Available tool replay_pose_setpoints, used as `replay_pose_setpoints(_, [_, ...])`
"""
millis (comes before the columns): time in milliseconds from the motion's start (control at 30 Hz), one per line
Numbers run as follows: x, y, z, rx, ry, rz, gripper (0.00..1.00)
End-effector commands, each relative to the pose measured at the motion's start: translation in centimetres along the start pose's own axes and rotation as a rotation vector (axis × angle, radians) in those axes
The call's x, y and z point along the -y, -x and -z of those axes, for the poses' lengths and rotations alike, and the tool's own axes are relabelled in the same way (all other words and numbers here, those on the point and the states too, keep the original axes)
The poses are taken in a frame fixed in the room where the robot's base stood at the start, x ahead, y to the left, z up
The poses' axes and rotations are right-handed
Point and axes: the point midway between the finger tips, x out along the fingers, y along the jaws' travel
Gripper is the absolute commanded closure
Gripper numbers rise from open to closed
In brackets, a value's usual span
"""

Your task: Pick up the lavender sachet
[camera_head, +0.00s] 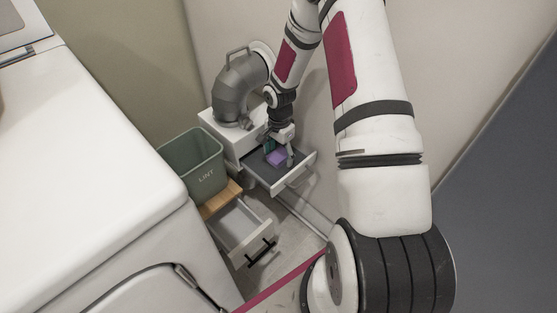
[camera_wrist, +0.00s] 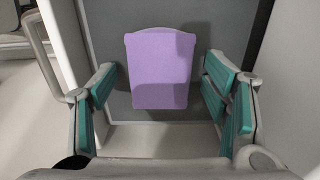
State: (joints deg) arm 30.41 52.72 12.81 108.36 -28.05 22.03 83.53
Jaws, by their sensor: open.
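The lavender sachet (camera_wrist: 159,75) is a small purple block with a paler rounded edge at its far side. It lies on the dark grey floor of an open white drawer (camera_head: 304,172); the sachet also shows in the head view (camera_head: 277,158). My gripper (camera_wrist: 160,108) is open, with teal-padded fingers on the left and right of the sachet. In the wrist view there is a gap between the sachet and each finger. In the head view my gripper (camera_head: 279,149) is down at the drawer, just over the sachet and partly covering it.
A green-grey LINT bin (camera_head: 192,165) stands left of the drawer. A second, lower drawer (camera_head: 241,229) with a black handle is open in front, beside a wooden board (camera_head: 220,199). A grey duct (camera_head: 234,88) rises behind. A white appliance (camera_head: 85,140) fills the left.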

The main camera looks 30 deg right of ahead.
Motion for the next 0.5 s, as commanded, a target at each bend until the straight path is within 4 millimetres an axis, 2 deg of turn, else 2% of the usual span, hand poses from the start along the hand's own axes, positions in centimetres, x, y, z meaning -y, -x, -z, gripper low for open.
replay_pose_setpoints(233, [0.03,-0.09,0.02,-0.001,0.001,0.001,0.31])
replay_pose_setpoints(433, [0.01,-0.09,0.01,0.0,0.001,0.001,0.76])
replay_pose_setpoints(500, [0.01,-0.1,0.0,0.0,0.001,0.001,0.78])
